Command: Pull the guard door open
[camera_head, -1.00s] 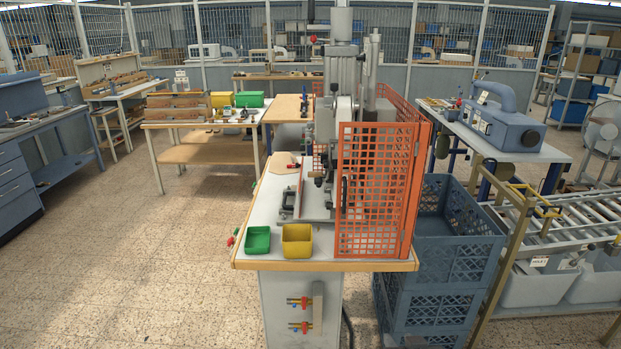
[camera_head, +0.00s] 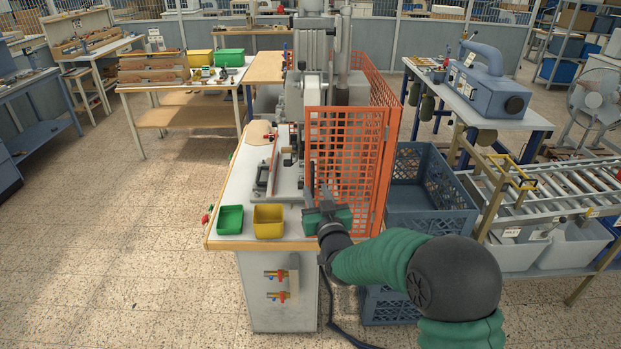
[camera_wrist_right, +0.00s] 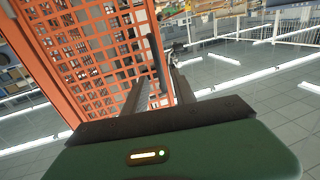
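In the right wrist view the two fingers (camera_wrist_right: 158,84) are apart. A dark upright bar (camera_wrist_right: 155,58), apparently the door handle, shows between and beyond them; I cannot tell whether they touch it. My left gripper is not in view.
A green bin (camera_head: 230,219) and a yellow bin (camera_head: 268,222) stand on the press table's front left. Blue crates (camera_head: 436,190) stand right of the table, beside a roller conveyor (camera_head: 560,190). The floor at left is open.

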